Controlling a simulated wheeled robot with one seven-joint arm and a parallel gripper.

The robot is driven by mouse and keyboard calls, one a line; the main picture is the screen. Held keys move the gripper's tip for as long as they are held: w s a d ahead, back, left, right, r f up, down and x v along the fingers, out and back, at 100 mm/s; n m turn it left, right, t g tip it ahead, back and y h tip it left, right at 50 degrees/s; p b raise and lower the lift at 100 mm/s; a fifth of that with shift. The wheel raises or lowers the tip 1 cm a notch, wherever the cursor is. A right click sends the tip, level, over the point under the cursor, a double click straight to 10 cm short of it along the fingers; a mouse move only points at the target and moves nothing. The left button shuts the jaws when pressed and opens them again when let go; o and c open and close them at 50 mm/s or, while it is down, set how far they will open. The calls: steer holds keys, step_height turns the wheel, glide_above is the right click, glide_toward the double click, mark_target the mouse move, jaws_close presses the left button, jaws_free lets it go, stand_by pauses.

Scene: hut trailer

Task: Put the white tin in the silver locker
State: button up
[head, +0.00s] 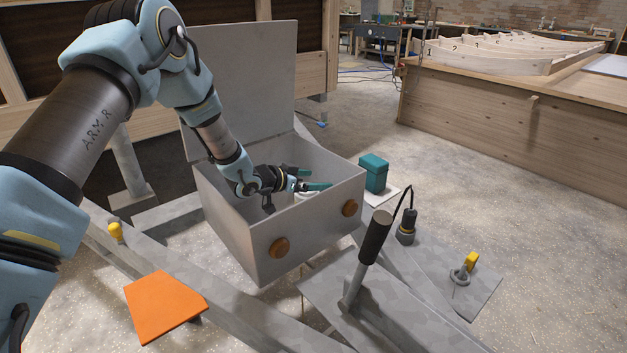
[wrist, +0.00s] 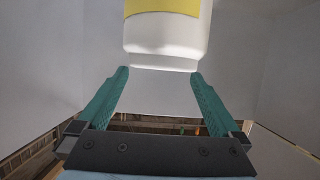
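The silver locker (head: 242,225) is a grey box with two round brown knobs on its front; its lid (head: 245,85) stands up open. My gripper (head: 312,180) reaches down inside the locker, near its right end. In the wrist view its two teal fingers (wrist: 160,75) are spread apart, with an empty gap between them. The white tin (wrist: 165,38), with a yellow label, is just beyond the fingertips, between grey walls. In the head view only a small white part of the tin (head: 304,195) shows below the fingers; what it rests on is hidden.
A teal box (head: 373,173) stands right of the locker. A black-handled tool (head: 375,236), a dark cylinder with a cord (head: 406,226) and a yellow-topped item (head: 470,263) are on the grey surface at right. An orange panel (head: 165,306) is at front left. A wooden bench (head: 500,120) stands behind.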

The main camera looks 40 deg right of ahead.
steer(key=shift+r, duration=0.2)
steer(key=v, duration=0.7)
steer(key=shift+a+r, duration=0.2)
steer(key=shift+r, duration=0.35)
